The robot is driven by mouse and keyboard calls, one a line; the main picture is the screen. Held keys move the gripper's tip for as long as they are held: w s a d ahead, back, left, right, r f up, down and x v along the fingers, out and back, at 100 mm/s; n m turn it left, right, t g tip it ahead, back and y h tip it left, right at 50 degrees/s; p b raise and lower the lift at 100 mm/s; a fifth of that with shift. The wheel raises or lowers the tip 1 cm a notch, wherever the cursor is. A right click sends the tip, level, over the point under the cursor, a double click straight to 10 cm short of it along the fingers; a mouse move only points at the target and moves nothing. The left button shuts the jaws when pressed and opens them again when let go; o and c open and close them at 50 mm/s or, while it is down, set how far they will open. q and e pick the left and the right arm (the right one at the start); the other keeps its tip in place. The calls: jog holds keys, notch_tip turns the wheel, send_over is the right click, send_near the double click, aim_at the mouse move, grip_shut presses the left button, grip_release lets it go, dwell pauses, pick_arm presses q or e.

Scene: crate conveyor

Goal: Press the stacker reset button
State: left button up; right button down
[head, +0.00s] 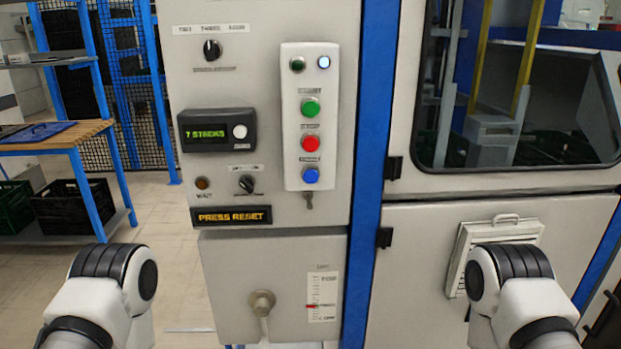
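A grey control cabinet faces me in the middle of the head view. On its white button panel (292,170) are a green button (310,107), a red button (311,143) and a blue button (311,175), in a column. Their small labels are too blurred to read. An amber display (231,216) reads "PRESS RESET". A black counter box (205,131) reads "7 STACKS" and has a round white button (240,131) with an unreadable label. My two arms show at the lower left and lower right, apart from the panel. Neither gripper is in view.
Two rotary switches (212,49) (247,184) and an amber lamp (202,184) sit on the cabinet. A knob (262,302) projects lower down. A blue post and a windowed door (450,240) stand at right. A blue shelf with dark crates (72,205) stands at left.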

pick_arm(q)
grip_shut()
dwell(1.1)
